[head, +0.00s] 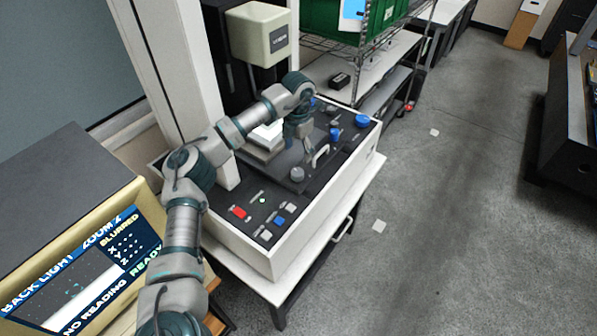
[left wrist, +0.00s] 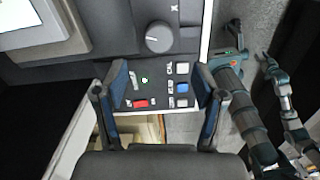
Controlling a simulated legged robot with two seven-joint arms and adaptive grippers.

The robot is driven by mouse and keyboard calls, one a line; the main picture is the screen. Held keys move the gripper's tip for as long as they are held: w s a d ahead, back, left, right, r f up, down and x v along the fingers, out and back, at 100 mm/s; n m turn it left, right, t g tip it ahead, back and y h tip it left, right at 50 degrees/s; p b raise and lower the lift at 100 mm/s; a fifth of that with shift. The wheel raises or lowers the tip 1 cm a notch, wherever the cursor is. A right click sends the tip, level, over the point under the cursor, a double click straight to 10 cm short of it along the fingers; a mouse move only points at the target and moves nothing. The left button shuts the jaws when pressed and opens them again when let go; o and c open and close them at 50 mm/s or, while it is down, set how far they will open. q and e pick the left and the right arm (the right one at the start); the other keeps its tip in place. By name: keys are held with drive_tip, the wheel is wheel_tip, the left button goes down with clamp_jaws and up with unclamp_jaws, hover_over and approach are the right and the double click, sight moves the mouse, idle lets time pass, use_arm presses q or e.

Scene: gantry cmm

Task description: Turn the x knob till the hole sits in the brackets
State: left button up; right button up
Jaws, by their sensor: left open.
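The x knob (left wrist: 159,37) is a round grey dial with a pale pointer line, beside an X mark on the dark panel in the left wrist view. In the head view a grey knob (head: 297,174) shows on the console top. My left gripper (left wrist: 160,72) is open and empty, its two fingers apart and short of the knob. In the head view the left gripper (head: 306,143) hangs over the console.
The camera head (head: 262,35) and white column stand behind. Open floor lies right. Teal-grey limbs of mine show in the wrist view.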

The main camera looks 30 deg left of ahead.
sight(297, 172)
use_arm(q)
drive_tip(key=f, duration=0.9)
drive_tip(key=shift+a+f, duration=0.3)
drive_tip(key=shift+f, duration=0.15)
drive_tip(key=shift+d, duration=0.15)
use_arm(e)
drive_tip(key=shift+w+r, duration=0.2)
drive_tip(key=shift+r, duration=0.2)
